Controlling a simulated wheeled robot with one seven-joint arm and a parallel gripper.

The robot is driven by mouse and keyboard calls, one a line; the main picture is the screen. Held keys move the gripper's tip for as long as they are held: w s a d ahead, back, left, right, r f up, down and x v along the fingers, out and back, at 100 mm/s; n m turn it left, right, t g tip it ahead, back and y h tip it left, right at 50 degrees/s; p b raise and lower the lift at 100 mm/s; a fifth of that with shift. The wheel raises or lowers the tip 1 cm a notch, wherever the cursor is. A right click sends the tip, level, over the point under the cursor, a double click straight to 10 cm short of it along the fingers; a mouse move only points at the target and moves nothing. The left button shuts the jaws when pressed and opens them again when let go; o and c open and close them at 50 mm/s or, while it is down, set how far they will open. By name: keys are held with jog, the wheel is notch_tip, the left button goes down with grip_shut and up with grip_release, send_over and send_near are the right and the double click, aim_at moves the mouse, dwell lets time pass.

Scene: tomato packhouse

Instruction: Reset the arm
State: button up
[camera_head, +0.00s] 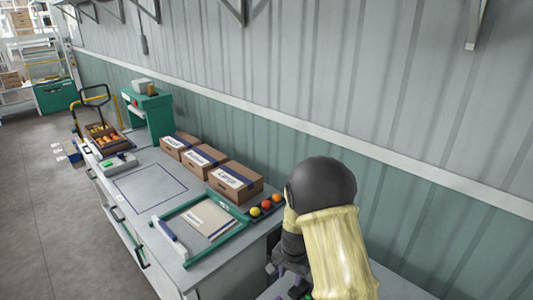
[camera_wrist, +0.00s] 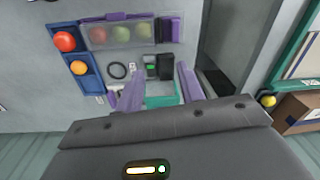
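My arm (camera_head: 332,240) shows at the lower right of the head view, with a black rounded joint and a pale yellow sleeve. It is folded close to me beside the workbench. My gripper (camera_wrist: 160,85) shows in the wrist view with its two purple fingers apart and no object held between them. Past the fingers, a teal tray (camera_wrist: 160,94) and a small black device (camera_wrist: 159,67) show on a grey surface. In the head view my arm hides most of the gripper.
The workbench (camera_head: 150,190) carries several cardboard boxes (camera_head: 235,180), a green-edged tray (camera_head: 185,263) and a green machine (camera_head: 150,115). A corrugated wall stands behind.

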jog(key=s+d+r+n+t, duration=0.1)
jog(key=s+d+r+n, duration=0.2)
jog(key=s+r, duration=0.4)
jog(key=s+d+r+n+t+b, duration=0.1)
jog(key=s+d+r+n, duration=0.2)
jog(key=s, duration=0.8)
notch_tip(320, 180, up, 4)
jog(key=shift+d+f+n, duration=0.15)
jog(key=shift+d+n, duration=0.25)
jog(key=shift+d, duration=0.6)
jog(key=shift+w, duration=0.1)
